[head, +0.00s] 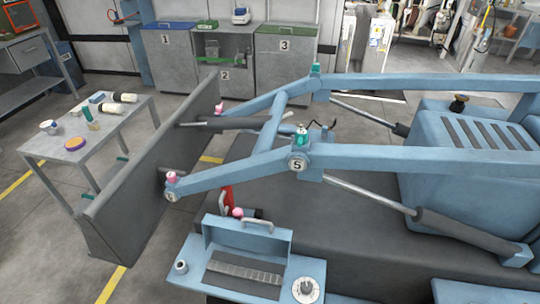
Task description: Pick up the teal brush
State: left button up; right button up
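A small teal upright thing (88,114) stands on the grey side table at the left. It is too small to tell whether it is the brush. I cannot tell which of these is a brush. Neither of my grippers is in view.
A blue loader (230,176) with a grey bucket plate (150,165) fills the middle. Numbered bins stand behind.

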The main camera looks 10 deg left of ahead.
aim_at(93, 124)
jog(key=u, duration=1.6)
